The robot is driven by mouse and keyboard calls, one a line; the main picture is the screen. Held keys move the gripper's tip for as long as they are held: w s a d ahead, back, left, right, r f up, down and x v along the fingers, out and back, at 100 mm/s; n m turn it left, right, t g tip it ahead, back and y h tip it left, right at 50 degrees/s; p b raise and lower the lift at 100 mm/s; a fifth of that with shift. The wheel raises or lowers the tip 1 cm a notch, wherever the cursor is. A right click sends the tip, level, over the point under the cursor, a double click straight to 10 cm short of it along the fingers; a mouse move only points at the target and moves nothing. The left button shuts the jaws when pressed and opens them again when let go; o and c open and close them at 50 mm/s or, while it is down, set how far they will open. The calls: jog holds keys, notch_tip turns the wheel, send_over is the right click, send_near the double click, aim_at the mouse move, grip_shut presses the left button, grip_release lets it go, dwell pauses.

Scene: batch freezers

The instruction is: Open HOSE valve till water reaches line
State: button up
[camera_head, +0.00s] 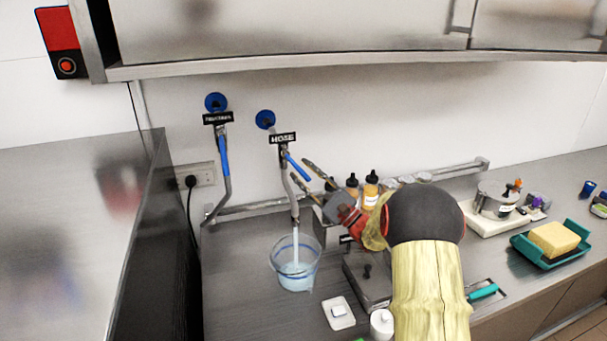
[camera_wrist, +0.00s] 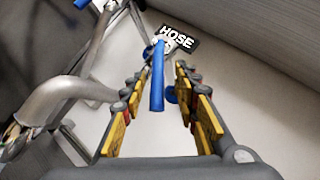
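The HOSE valve has a black label (camera_head: 283,138) and a blue lever (camera_head: 299,168) that slants down to the right. A pale stream of water (camera_head: 295,240) falls from its spout into a clear container (camera_head: 311,270) on the counter. Pale blue water lies in the container's lower part, and a blue line shows higher up near its rim. My gripper (camera_head: 300,170) is open at the lever. In the wrist view the blue lever (camera_wrist: 157,85) lies between the fingers of my gripper (camera_wrist: 160,70), with gaps on both sides. The HOSE label (camera_wrist: 178,38) is just beyond the fingertips.
A second labelled valve with a blue lever (camera_head: 224,155) is on the wall to the left. A metal cabinet overhangs above.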

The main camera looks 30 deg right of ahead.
jog(key=v, duration=1.1)
jog(key=shift+s+d+f, duration=0.2)
jog(key=shift+s+f, duration=0.05)
jog(key=shift+s, duration=0.05)
dwell(6.1)
